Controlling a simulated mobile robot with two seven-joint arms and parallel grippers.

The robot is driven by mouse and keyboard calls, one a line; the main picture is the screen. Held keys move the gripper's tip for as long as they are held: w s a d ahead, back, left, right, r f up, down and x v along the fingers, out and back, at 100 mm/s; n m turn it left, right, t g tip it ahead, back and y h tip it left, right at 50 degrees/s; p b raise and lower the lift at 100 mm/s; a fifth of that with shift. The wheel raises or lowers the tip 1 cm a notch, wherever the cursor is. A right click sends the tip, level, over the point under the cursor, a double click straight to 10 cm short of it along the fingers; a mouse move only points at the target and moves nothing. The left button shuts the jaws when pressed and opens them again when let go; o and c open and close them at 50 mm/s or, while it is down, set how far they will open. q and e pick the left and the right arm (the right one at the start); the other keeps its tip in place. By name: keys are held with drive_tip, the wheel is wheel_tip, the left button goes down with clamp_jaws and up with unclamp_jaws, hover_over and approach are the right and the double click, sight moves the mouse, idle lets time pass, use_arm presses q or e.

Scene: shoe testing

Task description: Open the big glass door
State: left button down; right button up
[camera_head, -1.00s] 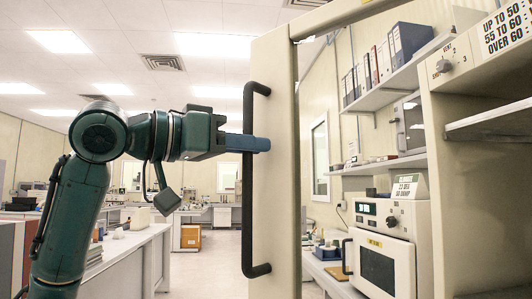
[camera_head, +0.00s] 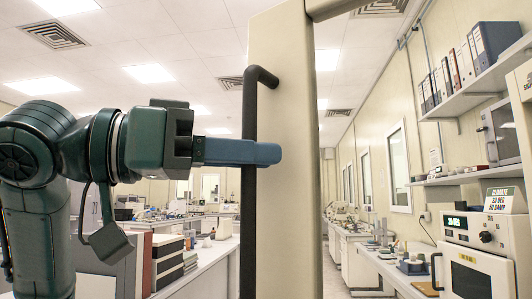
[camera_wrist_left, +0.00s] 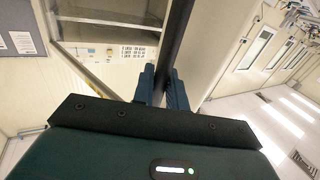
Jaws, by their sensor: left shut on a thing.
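The big door's cream frame (camera_head: 287,130) stands upright in the middle of the head view, swung away from the cabinet (camera_head: 522,90) at the right edge. Its glass is hard to make out. A long black vertical bar handle (camera_head: 249,105) is fixed to the frame; its lower end is cut off below. My left gripper (camera_head: 262,153) comes in from the left with its blue fingers shut on the handle. In the left wrist view, the handle (camera_wrist_left: 176,35) passes between the two fingers (camera_wrist_left: 162,88). My right gripper is not in view.
A white bench (camera_head: 205,265) with dark boxes (camera_head: 168,262) stands at the lower left, behind my left arm. Beyond the door are an aisle and a side bench (camera_head: 385,265). A white oven (camera_head: 475,265) and a shelf of binders (camera_head: 455,70) are at the right.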

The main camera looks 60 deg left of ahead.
use_arm(q)
drive_tip(key=shift+s+d+r+p, duration=0.1)
drive_tip(key=shift+s+d, duration=0.3)
drive_tip(key=shift+s, duration=0.2)
drive_tip(key=shift+s+d+f+p, duration=0.1)
drive_tip(key=shift+s+d, duration=0.35)
drive_tip(key=shift+s, duration=0.2)
drive_tip(key=shift+s+d+r+p, duration=0.1)
drive_tip(key=shift+s+d, duration=0.3)
drive_tip(key=shift+s, duration=0.2)
drive_tip(key=c, duration=1.5)
unclamp_jaws()
drive_tip(key=s+a+b, duration=0.1)
drive_tip(key=s+a, duration=0.1)
drive_tip(key=s, duration=1.1)
drive_tip(key=shift+b, duration=0.35)
